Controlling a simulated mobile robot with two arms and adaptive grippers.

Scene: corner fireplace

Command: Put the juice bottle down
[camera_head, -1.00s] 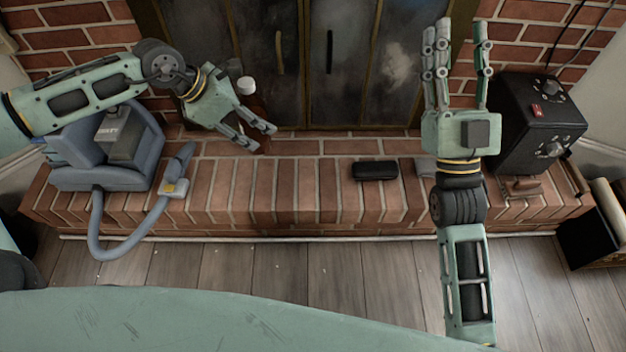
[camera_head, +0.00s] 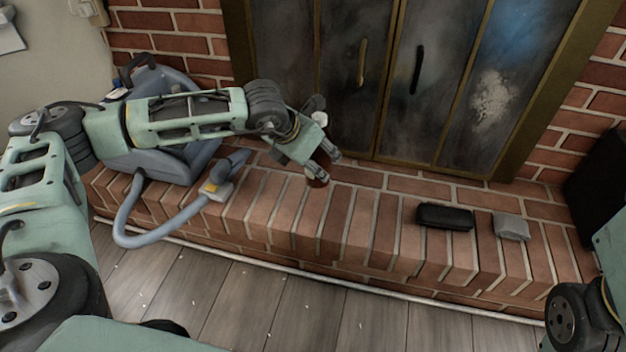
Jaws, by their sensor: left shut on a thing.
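The bottle looks roughly upright, over the brick hearth (camera_head: 345,215) and in front of the fireplace doors. I cannot tell whether its base touches the bricks. My right gripper is out of view; only a piece of my right arm shows at the lower right edge.
A blue-grey vacuum cleaner (camera_head: 150,148) with a curved hose (camera_head: 128,215) stands at the hearth's left end. A black case (camera_head: 445,216) and a grey item (camera_head: 510,227) lie on the hearth to the right. Bare brick lies between bottle and case. Metal fireplace doors (camera_head: 390,80) stand behind.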

